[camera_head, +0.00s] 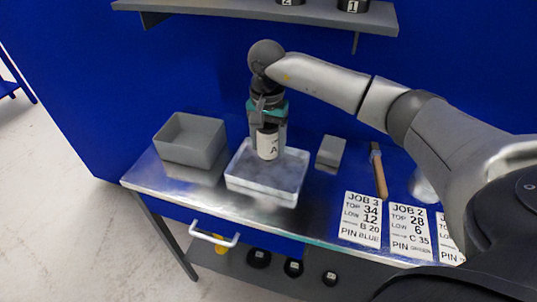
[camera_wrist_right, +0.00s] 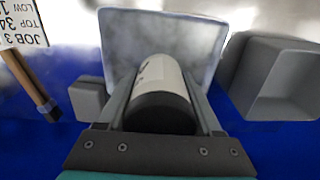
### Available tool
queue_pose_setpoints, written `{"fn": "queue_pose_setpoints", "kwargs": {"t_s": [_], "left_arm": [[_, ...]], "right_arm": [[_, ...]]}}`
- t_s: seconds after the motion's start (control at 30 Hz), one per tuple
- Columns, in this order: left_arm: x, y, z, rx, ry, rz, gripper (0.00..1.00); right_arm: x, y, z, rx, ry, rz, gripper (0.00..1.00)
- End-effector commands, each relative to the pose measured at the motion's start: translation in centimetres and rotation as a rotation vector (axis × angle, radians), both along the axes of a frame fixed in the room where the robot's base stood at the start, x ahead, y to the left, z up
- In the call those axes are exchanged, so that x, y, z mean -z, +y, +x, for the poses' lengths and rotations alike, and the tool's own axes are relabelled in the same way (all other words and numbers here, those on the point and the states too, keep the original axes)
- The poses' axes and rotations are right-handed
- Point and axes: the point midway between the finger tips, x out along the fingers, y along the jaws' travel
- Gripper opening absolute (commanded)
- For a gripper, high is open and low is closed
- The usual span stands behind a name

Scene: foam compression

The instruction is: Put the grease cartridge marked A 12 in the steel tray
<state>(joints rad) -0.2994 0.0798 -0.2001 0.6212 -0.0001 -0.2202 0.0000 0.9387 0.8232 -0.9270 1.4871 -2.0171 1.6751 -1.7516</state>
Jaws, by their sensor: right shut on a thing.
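The grease cartridge (camera_head: 267,146) is a white cylinder with a dark end. An "A" shows on its label; the rest of the marking is not readable. My right gripper (camera_head: 267,127) points down and is shut on it, holding it upright. The cartridge also shows between the fingers in the right wrist view (camera_wrist_right: 162,75). The steel tray (camera_head: 258,188) is pale and shiny, on the bench directly below the cartridge; it fills the upper middle of the wrist view (camera_wrist_right: 125,25). I cannot tell whether the cartridge touches the tray floor. My left gripper is not in view.
A grey open bin (camera_head: 190,148) stands left of the tray. A small grey block (camera_head: 331,151) and a wooden-handled tool (camera_head: 379,173) lie to its right. Job cards (camera_head: 361,219) lie at the bench's front right. A shelf (camera_head: 230,9) with numbered black items hangs above.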

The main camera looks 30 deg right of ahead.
Motion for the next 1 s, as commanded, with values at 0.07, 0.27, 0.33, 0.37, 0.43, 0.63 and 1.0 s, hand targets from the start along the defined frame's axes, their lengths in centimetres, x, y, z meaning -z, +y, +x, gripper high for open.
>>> {"fn": "queue_pose_setpoints", "kwargs": {"t_s": [0.07,0.27,0.33,0.37,0.43,0.63,1.0], "left_arm": [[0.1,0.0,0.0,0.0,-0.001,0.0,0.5],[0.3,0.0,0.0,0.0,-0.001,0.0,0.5],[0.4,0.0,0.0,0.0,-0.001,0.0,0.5],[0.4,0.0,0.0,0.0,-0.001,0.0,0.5],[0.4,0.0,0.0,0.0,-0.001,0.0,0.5],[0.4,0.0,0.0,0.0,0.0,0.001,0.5],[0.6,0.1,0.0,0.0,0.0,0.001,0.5]], "right_arm": [[0.4,0.0,0.1,0.003,-0.005,0.002,0.0],[2.4,0.0,0.1,0.001,-0.003,0.001,0.0],[3.5,0.1,0.1,0.002,-0.003,0.003,0.0],[4.0,0.0,0.0,0.002,-0.002,0.002,0.0],[4.4,-0.3,0.3,0.004,-0.005,0.002,0.0],[4.4,-0.3,0.4,0.001,-0.007,0.001,0.0],[4.6,-0.3,0.3,0.002,-0.005,0.0,0.94]]}}
